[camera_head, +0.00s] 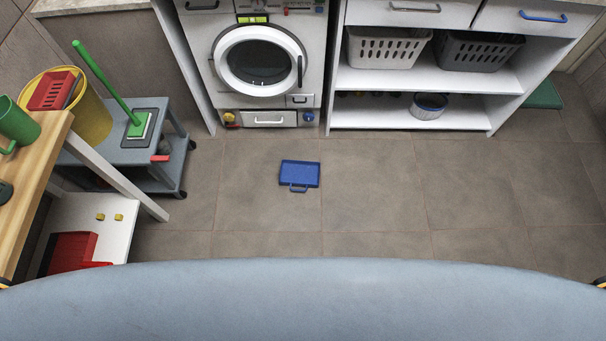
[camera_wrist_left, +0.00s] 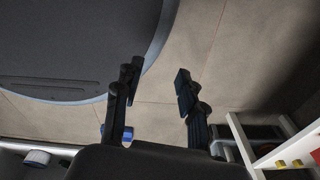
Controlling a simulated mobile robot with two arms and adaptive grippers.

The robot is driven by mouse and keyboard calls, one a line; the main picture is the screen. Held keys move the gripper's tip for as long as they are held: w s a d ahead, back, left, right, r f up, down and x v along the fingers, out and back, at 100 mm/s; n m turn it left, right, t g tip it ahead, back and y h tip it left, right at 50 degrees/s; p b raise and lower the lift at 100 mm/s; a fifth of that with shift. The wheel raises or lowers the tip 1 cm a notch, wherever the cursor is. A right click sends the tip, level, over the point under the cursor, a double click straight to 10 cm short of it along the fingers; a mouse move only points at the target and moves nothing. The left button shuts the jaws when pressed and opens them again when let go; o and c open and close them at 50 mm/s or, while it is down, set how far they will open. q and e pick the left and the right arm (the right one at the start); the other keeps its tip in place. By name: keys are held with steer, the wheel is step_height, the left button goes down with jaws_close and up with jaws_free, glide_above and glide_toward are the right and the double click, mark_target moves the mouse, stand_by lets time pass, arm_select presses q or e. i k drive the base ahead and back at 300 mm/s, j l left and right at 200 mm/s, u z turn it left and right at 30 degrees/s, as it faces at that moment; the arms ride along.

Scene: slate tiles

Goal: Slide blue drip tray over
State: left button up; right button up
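The blue drip tray (camera_head: 300,174) lies flat on the tiled floor in front of the washing machine, its handle loop toward me. A small blue patch (camera_wrist_left: 127,134), likely the tray, shows beside a finger in the left wrist view, mostly hidden. My left gripper (camera_wrist_left: 157,80) is open and empty, its two dark fingers well apart above the floor. The head view does not show the left gripper. My right gripper is in neither view.
The washing machine (camera_head: 258,62) and a white shelf unit (camera_head: 425,78) line the back. A grey cart (camera_head: 150,152) with a green-handled tool stands at left, near a wooden-topped table (camera_head: 32,178) and a low white shelf (camera_head: 112,222). Floor right of the tray is clear.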

mark_target(293, 172)
steer(key=i+z, duration=0.2)
steer(key=i, duration=0.2)
steer(key=i+j+z, duration=0.15)
steer(key=i, duration=0.25)
steer(key=i+j+z, duration=0.2)
steer(key=i, duration=0.25)
